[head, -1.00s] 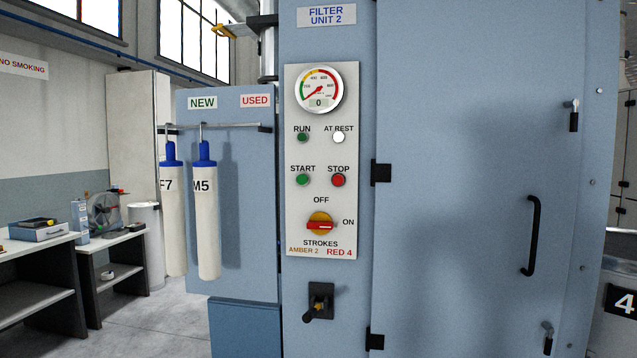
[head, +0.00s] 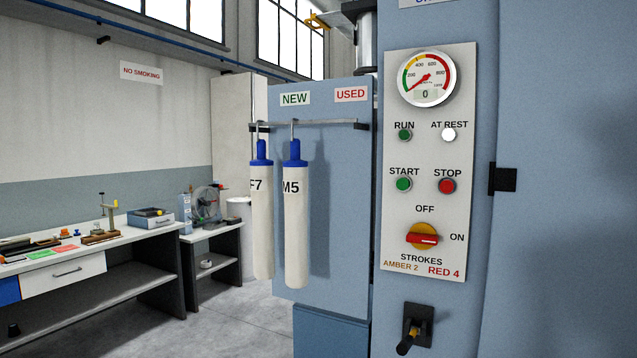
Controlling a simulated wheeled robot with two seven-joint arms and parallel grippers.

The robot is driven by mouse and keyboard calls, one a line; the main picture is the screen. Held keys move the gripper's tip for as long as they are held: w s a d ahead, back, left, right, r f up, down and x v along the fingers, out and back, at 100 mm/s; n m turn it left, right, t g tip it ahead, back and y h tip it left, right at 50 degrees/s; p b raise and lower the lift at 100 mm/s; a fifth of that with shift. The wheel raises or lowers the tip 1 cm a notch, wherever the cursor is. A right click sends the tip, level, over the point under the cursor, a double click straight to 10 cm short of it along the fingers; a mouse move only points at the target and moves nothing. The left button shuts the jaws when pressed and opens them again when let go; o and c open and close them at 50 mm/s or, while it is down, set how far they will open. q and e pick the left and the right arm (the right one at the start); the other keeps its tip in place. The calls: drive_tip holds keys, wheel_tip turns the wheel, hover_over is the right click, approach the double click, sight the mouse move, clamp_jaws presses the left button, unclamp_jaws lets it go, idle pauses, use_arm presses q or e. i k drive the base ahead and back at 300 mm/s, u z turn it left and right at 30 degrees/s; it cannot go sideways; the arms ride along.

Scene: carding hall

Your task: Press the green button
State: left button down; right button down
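The green button (head: 404,184) is under the START label on the light grey control panel (head: 398,228) of the blue filter cabinet. The red STOP button (head: 447,186) is just to its right. Above them are a dark green RUN lamp (head: 405,135) and a white, lit AT REST lamp (head: 449,135). A round gauge (head: 428,78) at the top has its needle at the low end and reads 0. Below the buttons is a red and yellow rotary switch (head: 423,237) between OFF and ON labels. Neither of my grippers is in view.
A black-handled lever (head: 411,330) juts out below the panel. Two white filter sleeves (head: 295,225) with blue tops hang from a rail to the left. A workbench (head: 120,250) with tools stands at the far left. Grey floor (head: 235,325) is clear between.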

sight(402, 184)
drive_tip(key=u, duration=0.35)
drive_tip(key=i, duration=1.35)
drive_tip(key=z, duration=0.55)
